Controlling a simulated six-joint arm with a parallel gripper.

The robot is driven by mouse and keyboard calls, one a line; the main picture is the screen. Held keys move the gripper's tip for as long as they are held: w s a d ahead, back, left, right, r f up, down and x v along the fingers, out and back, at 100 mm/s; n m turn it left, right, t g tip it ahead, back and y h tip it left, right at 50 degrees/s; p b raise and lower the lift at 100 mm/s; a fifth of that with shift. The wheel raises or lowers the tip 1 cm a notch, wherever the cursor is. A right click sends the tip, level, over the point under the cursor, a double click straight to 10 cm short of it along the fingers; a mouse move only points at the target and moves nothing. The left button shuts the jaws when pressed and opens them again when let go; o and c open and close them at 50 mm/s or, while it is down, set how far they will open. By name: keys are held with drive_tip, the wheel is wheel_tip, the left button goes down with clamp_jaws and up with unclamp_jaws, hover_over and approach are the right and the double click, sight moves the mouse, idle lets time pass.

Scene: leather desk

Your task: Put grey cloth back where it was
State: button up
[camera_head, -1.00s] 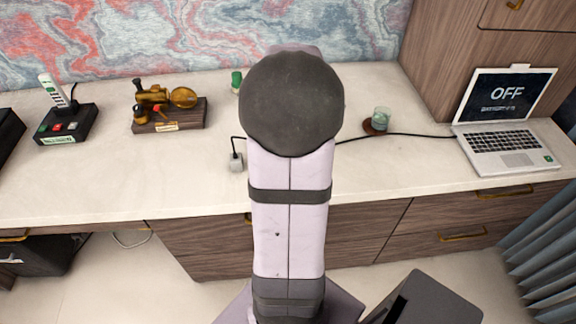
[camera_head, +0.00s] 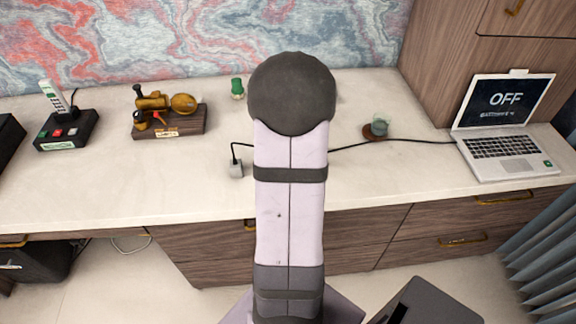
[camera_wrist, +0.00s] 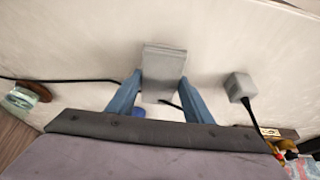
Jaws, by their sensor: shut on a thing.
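The grey cloth (camera_wrist: 164,66) shows in the wrist view as a flat, folded grey rectangle between two blue fingers. My gripper (camera_wrist: 161,80) is shut on it, with one finger at each side edge. The pale desk top (camera_wrist: 80,45) is beneath; I cannot tell whether the cloth touches it. In the head view, my own arm hides the gripper and cloth.
A grey plug block (camera_head: 236,168) with a black cable stands left of my arm. A green bottle (camera_head: 237,88) is behind it. A glass (camera_head: 380,125) on a brown coaster and a laptop (camera_head: 503,125) are right. A brass instrument (camera_head: 165,110) and phone (camera_head: 66,128) are left.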

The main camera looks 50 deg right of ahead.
drive_tip(key=shift+f, duration=1.2)
drive_tip(key=shift+f, duration=0.15)
drive_tip(key=o, duration=1)
drive_tip(key=shift+r, duration=0.5)
drive_tip(key=v, duration=1.1)
drive_tip(key=shift+s+a+r, duration=0.1)
drive_tip(key=shift+s, duration=0.05)
